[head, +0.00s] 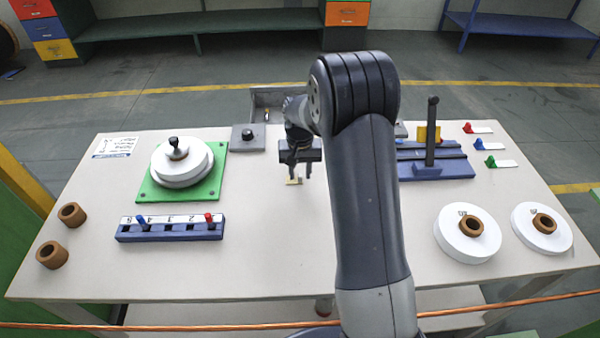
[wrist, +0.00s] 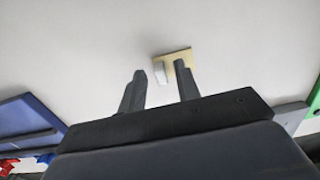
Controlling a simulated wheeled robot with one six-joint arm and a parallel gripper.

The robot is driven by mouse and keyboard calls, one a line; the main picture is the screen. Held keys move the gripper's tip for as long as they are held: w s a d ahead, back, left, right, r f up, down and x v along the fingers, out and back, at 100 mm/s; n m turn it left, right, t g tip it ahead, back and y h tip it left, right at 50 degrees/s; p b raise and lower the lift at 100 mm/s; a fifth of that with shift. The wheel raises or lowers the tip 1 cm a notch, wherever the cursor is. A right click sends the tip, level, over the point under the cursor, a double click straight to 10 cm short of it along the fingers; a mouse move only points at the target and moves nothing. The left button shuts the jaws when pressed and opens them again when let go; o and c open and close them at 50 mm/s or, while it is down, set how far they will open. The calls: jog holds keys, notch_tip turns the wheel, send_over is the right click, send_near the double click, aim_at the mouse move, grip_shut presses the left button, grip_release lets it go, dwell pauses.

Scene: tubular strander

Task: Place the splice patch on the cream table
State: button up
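The splice patch appears to be a small tan piece (head: 293,182) on the bare middle of the cream table (head: 330,260). In the wrist view the tan piece (wrist: 184,57) has a pale raised block (wrist: 160,72) at its left side. My gripper (head: 293,175) points down over it, with its fingers apart. In the wrist view the right finger of my gripper (wrist: 159,68) overlaps the tan piece, and the pale block shows between the fingertips. Neither finger visibly grips it. I cannot tell whether the fingertips touch it.
Left of my gripper are a green plate (head: 215,160) with white discs and a blue slotted rack (head: 170,229). A blue fixture (head: 450,165) stands right. White discs with brown rings (head: 466,245) sit front right. Brown rings (head: 72,214) stand far left. A grey tray (head: 268,97) is behind.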

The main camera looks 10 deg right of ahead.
aim_at(300, 176)
notch_tip(300, 176, up, 11)
jog(key=shift+r+b, duration=0.2)
jog(key=shift+b, duration=0.15)
